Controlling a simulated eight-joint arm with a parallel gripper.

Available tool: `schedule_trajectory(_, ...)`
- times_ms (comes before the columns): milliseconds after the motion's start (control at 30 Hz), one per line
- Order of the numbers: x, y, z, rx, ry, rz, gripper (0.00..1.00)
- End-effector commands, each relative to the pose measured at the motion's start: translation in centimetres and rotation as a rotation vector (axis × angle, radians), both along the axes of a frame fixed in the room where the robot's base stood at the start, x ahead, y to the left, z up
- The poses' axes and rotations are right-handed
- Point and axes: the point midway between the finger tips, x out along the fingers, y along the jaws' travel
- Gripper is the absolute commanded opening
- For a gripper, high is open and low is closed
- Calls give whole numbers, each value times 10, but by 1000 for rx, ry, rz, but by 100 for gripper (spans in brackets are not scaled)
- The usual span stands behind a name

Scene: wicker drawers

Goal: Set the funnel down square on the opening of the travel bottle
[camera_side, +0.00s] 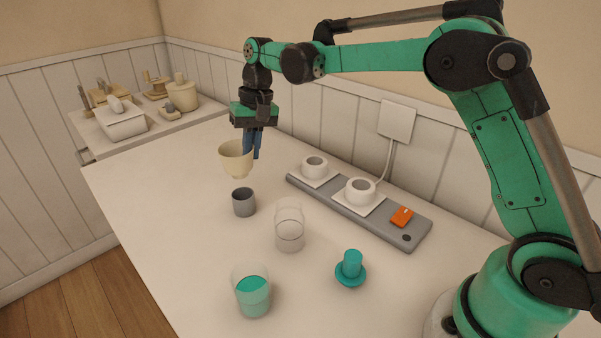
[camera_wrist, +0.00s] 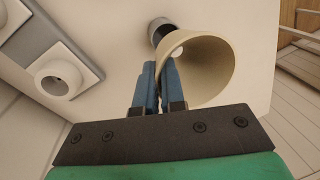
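The cream funnel (camera_side: 235,160) is a wide cone with a small round hole, seen from above in the wrist view (camera_wrist: 212,65). My gripper (camera_side: 251,155) has its blue fingers (camera_wrist: 160,72) closed on the funnel's wall, one on each side of the rim. The funnel looks about upright and hangs above the table. A short dark grey cylinder (camera_side: 243,202) stands below and slightly right of it in the side view; I take it for the travel bottle. In the wrist view the grey cylinder (camera_wrist: 158,29) is partly hidden by the funnel.
A clear glass (camera_side: 289,233), a glass with teal liquid (camera_side: 252,291) and a teal flanged piece (camera_side: 351,268) stand nearer the front. A grey strip (camera_side: 405,235) with two white cups and an orange switch (camera_side: 402,216) lies along the wall. A side shelf (camera_side: 150,134) holds several pale objects.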

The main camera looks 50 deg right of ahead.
Motion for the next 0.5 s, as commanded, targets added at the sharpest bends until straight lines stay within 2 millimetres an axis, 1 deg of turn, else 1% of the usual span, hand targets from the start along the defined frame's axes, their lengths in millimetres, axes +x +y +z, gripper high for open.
schedule_trajectory(33,0,0,10,0,0,0,0)
schedule_trajectory(100,0,0,20,0,0,0,0)
schedule_trajectory(267,-5,-1,37,1,0,-4,0)
schedule_trajectory(367,-18,-2,47,3,1,-14,0)
schedule_trajectory(467,-38,-3,56,7,2,-28,0)
schedule_trajectory(500,-47,-4,60,9,1,-34,0)
